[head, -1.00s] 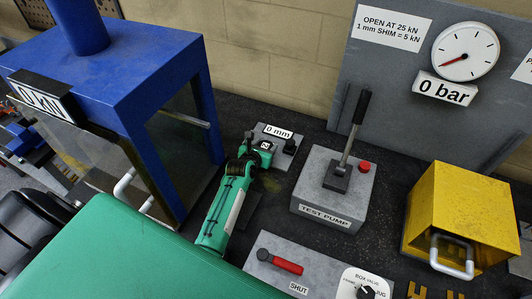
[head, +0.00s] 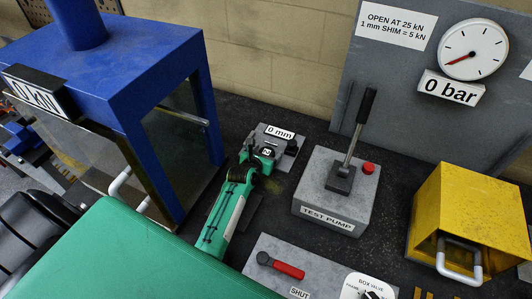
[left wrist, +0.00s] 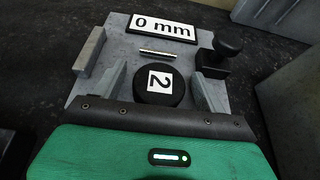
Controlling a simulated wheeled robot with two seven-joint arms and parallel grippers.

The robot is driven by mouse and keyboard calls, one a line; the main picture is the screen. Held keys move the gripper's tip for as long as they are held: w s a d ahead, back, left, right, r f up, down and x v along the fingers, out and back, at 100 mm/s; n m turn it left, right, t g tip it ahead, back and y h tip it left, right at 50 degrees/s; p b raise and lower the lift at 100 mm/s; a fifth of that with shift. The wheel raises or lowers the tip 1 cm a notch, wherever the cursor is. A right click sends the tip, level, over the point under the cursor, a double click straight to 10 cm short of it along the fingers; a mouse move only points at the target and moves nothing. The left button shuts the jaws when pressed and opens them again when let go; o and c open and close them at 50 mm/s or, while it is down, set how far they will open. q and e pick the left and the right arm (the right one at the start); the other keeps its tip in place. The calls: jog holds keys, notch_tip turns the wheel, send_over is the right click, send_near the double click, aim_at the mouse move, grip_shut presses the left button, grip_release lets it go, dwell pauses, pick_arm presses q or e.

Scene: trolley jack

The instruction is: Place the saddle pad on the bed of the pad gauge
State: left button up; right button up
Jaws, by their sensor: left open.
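The pad gauge (head: 291,158) is a grey block with a "0 mm" sign, on the dark bench left of the test pump. The saddle pad (head: 267,153) is a black disc marked "2". In the left wrist view the pad (left wrist: 152,98) appears over the grey bed of the gauge (left wrist: 118,46); I cannot tell whether it fully rests there. My left gripper (head: 262,158) is at the gauge, open, with its fingers on either side of the pad and gaps showing. In the left wrist view my gripper body hides the near side of the gauge. My right gripper is not in view.
A black knob (left wrist: 229,43) stands at the gauge's right side. A blue press frame (head: 150,80) stands close on the left. The test pump (head: 335,195) with its lever is on the right, a yellow box (head: 470,215) beyond. A red-handled valve (head: 287,270) lies in front.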

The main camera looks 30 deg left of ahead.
pick_arm(q)
jog(key=shift+r, duration=0.1)
jog(key=b+v, duration=0.2)
jog(key=v, duration=0.8)
jog(key=shift+s+d+r, duration=0.1)
jog(key=shift+s, duration=0.15)
jog(key=shift+s+r, duration=0.3)
jog(key=shift+s, duration=0.25)
jog(key=shift+s+r, duration=0.1)
